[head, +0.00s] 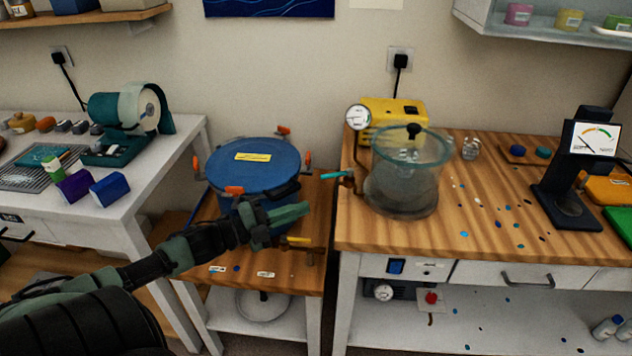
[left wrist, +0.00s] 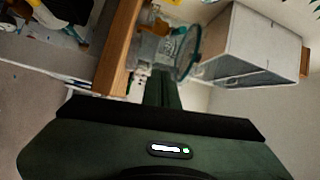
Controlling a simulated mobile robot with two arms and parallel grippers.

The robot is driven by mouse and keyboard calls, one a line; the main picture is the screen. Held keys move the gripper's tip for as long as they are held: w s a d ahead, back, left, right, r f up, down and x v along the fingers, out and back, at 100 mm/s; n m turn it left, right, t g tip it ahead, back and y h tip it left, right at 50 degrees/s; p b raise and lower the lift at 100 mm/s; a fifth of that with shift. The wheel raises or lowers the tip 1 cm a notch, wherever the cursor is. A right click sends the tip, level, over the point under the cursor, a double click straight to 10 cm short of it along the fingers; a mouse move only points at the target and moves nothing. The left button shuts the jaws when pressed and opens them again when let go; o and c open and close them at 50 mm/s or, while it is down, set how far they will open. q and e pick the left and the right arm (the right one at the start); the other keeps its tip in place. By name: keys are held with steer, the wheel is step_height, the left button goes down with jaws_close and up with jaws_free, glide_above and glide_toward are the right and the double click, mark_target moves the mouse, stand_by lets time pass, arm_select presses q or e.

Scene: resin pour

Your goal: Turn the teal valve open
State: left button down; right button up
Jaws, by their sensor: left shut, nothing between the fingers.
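The teal valve (head: 333,175) is a small handle on the left side of the clear glass chamber (head: 402,180), near the left edge of the wooden bench. My left gripper (head: 306,209) is shut and empty. In the head view it appears in front of the blue pot (head: 252,168), below and to the left of the teal valve, with a visible gap between them. Its closed fingers also show in the left wrist view (left wrist: 161,88), pointing toward the glass chamber (left wrist: 150,47). My right gripper is out of view.
The blue pot with orange clamps stands on a low wooden stand, with a yellow handle (head: 299,239) at its front. A yellow pump box (head: 394,117) and a round gauge (head: 358,117) sit behind the chamber. A black gauge stand (head: 573,180) is at right.

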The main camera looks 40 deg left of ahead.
mark_target(336, 174)
arm_select(q)
steer(key=w+r+m+y+p, duration=0.1)
steer(key=w+m+p, duration=0.1)
steer(key=w, duration=0.7)
steer(key=shift+w+d+r+m+t, duration=0.2)
steer(key=shift+r+m+t, duration=0.15)
steer(key=shift+m, duration=0.25)
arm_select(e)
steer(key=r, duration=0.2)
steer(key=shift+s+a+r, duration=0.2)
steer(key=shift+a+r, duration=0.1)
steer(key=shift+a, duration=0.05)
arm_select(q)
steer(key=b, duration=0.2)
steer(key=w+a+m+g+h+b, duration=0.1)
steer(key=b, duration=0.1)
steer(key=a+h+b, duration=0.1)
steer(key=b, duration=0.1)
steer(key=shift+w+a+f+m, duration=0.15)
steer(key=shift+a+f+m, duration=0.1)
steer(key=shift+f+m, duration=0.05)
steer(key=shift+w+a+r, duration=0.1)
steer(key=shift+a+r, duration=0.15)
steer(key=shift+r, duration=0.25)
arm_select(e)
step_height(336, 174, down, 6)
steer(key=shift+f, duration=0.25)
